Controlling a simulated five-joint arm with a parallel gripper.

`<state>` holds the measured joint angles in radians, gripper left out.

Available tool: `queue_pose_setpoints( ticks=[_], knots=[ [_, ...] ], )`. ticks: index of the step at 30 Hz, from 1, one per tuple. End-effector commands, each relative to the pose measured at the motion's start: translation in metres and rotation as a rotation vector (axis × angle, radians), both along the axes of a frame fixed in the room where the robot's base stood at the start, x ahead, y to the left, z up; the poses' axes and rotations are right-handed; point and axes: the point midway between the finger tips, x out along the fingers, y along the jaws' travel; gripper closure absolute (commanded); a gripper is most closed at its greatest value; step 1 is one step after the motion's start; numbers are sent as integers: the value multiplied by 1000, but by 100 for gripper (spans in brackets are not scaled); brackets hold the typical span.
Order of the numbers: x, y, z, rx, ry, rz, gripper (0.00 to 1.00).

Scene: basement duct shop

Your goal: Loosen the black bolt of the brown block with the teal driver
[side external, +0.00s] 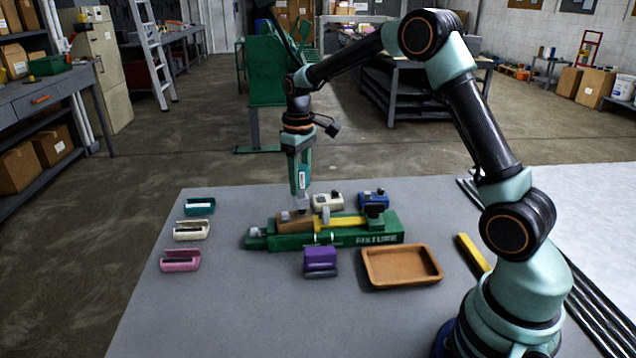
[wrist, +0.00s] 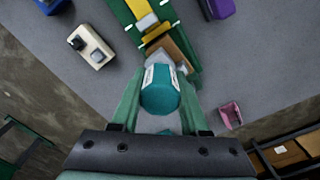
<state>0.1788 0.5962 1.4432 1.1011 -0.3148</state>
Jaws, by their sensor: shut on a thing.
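My gripper (side external: 300,176) is shut on the teal driver and holds it upright, pointing down, above the fixture. In the wrist view the driver (wrist: 160,92) sits between the two fingers, with a white label on its side. The brown block (side external: 290,221) lies on the left part of the green fixture (side external: 380,237). It also shows in the wrist view (wrist: 182,52), just beyond the driver. The driver's grey lower end is at the brown block. I cannot tell whether it touches the bolt. The black bolt is not visible, likely hidden by the driver.
A yellow bar (side external: 347,222) lies on the fixture. Cream (side external: 328,202) and blue (side external: 373,200) blocks stand behind it; a purple block (side external: 320,262) and an empty brown tray (side external: 402,279) stand in front. Teal (side external: 199,207), cream (side external: 191,231) and pink (side external: 180,262) holders line the left.

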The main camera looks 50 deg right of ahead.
Motion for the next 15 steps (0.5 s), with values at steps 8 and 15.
queue_pose_setpoints(
  ticks=[8, 15],
  knots=[
    [0, 0, -4, 0, 0, 0, 100],
    [0, 0, -7, 0, 0, 0, 100]
  ],
)
